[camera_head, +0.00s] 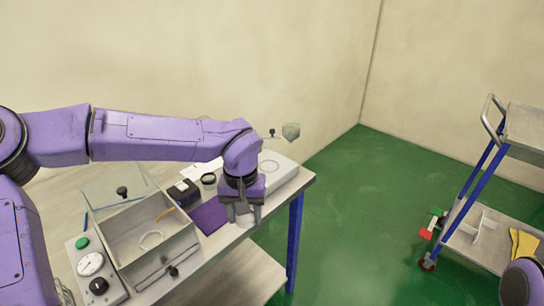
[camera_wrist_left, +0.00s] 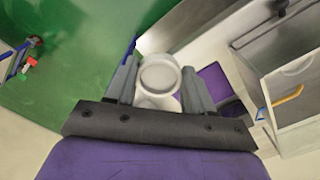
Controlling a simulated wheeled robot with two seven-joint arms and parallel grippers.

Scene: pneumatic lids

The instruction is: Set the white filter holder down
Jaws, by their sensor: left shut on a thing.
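The white filter holder (camera_wrist_left: 160,76) is a round white piece with a ring-shaped top, between the two fingers of my left gripper (camera_wrist_left: 160,88) in the left wrist view. The gripper is shut on it. In the head view my left gripper (camera_head: 243,212) points down near the right front edge of the bench, and a small part of the white filter holder (camera_head: 245,220) shows between its fingers. I cannot tell whether its base touches the bench. Of my right arm only a purple part shows at the lower right; its gripper is out of view.
A purple mat (camera_head: 208,217) lies left of the gripper. An open box (camera_head: 130,222) with a clear lid and a gauge panel (camera_head: 92,268) stand further left. A white device (camera_head: 280,172) sits behind. The bench edge is close, with green floor beyond and a cart (camera_head: 480,240) at right.

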